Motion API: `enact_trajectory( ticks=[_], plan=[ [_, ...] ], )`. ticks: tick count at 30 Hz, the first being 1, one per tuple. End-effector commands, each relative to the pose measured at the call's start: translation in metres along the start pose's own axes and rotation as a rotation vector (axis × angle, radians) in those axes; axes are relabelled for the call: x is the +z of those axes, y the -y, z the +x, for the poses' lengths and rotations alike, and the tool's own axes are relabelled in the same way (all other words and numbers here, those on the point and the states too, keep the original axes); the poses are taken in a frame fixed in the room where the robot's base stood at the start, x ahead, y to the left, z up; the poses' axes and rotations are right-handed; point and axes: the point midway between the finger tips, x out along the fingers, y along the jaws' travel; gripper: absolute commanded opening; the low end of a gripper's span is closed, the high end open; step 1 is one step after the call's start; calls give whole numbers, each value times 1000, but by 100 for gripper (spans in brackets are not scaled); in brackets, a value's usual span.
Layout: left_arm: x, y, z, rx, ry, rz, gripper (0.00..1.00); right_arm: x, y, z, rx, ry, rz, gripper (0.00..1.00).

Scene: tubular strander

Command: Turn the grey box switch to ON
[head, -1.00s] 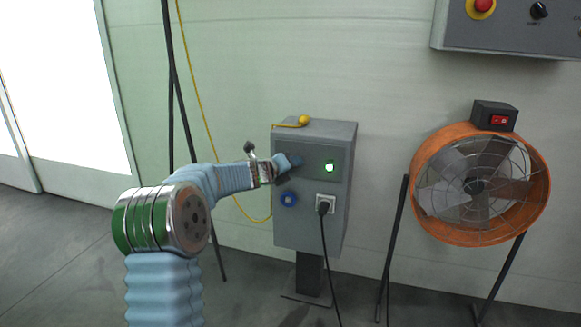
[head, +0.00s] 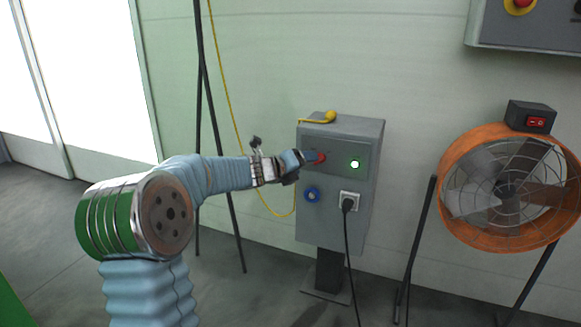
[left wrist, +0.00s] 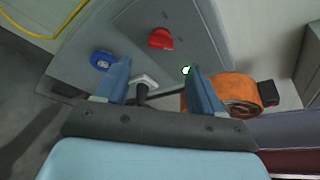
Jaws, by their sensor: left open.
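The grey box (head: 340,222) stands on a post against the wall. Its red switch handle (head: 320,159) shows beside my left gripper in the head view, and fully in the left wrist view (left wrist: 161,39). A lit green-white lamp (head: 355,164) is to the right of the switch. My left gripper (head: 304,157) is in front of the box's upper left; in the left wrist view its blue fingers (left wrist: 162,80) are spread apart with nothing between them. The red switch lies beyond the fingertips, apart from them. My right gripper is not in view.
A blue socket (head: 312,195) and a white socket (head: 349,201) with a black plug and cable are on the box front. A yellow cable (head: 228,100) hangs left of it, near a black stand. An orange fan (head: 510,190) stands to the right.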

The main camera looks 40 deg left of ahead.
Motion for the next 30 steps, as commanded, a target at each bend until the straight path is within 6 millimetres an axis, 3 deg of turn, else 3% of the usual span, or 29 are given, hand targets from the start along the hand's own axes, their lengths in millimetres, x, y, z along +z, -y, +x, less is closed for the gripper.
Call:
enact_trajectory(
  ticks=[3,10,27,30],
  plan=[
    [1,1,-28,0,1,0,68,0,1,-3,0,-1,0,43],
    [0,0,-57,1,0,1,68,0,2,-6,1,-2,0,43],
    [0,0,-60,1,-1,1,68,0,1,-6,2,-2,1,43],
    [-8,-1,-54,3,-15,-35,68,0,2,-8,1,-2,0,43]
  ],
)
